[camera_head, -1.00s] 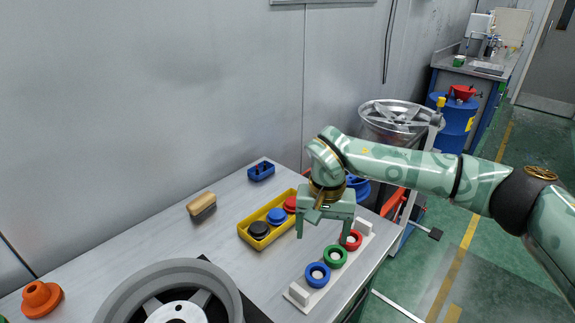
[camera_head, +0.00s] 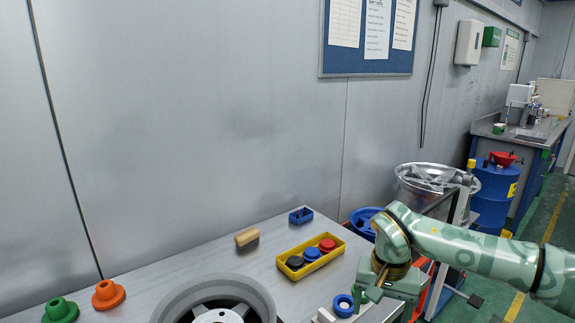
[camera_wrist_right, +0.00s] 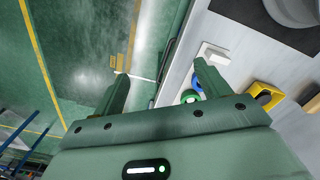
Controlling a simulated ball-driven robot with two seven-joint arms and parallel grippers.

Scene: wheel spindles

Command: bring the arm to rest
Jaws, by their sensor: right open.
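My right gripper (camera_head: 386,303) is at the lower right of the head view, over the table's right end. It is open, with nothing between its fingers. In the right wrist view the two fingers of this gripper (camera_wrist_right: 161,80) are spread, with green floor and the table's edge between them. My right arm reaches in from the right edge of the head view. My left gripper is not in view.
A blue ring (camera_head: 343,305) stands beside the gripper.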

